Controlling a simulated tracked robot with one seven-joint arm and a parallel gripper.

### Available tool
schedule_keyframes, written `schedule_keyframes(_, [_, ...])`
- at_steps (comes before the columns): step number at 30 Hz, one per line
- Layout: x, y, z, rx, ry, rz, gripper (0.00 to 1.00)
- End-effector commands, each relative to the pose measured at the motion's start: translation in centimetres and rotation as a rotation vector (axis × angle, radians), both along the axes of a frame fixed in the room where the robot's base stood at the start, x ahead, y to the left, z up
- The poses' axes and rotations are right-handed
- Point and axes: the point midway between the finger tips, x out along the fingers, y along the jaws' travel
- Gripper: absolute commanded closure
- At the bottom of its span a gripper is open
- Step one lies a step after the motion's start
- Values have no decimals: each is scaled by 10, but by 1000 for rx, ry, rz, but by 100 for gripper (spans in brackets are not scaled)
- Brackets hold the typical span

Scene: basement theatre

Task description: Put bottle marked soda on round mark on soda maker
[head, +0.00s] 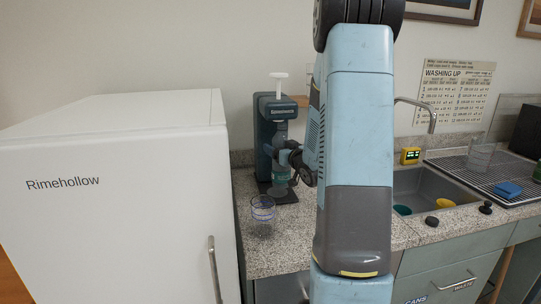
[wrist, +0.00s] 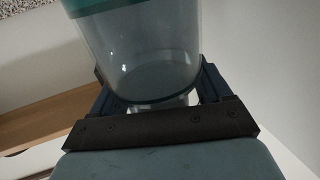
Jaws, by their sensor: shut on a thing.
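The soda maker (head: 266,112) is dark blue-grey with a white lever on top and stands on the counter beside the fridge. My gripper (head: 284,158) is in front of it, partly hidden by my arm. It is shut on the bottle (head: 280,180), a clear bottle with a teal band, at the soda maker's front above the dark base (head: 287,198). In the wrist view the clear bottle (wrist: 140,50) lies between my jaws (wrist: 150,100). The soda label and the round mark cannot be made out. I cannot tell whether the bottle touches the base.
A clear glass with blue rings (head: 263,212) stands on the counter in front of the soda maker. A white fridge (head: 120,190) is close on the left. On the right are a sink (head: 445,188) and a drying rack (head: 495,172) with a glass and a blue sponge.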

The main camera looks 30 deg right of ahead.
Motion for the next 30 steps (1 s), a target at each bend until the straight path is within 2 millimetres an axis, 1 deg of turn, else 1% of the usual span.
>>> schedule_keyframes(5, [8, 4, 1, 0, -2, 6, 80])
schedule_keyframes(9, [6, 2, -21, 3, 2, 3, 80])
schedule_keyframes(13, [7, 5, -33, 2, 1, 8, 80])
schedule_keyframes(24, [7, 4, -36, 0, -1, 6, 80])
schedule_keyframes(25, [6, 4, -37, 1, 0, 5, 20])
schedule_keyframes(30, [6, 2, -37, 1, 0, 3, 4])
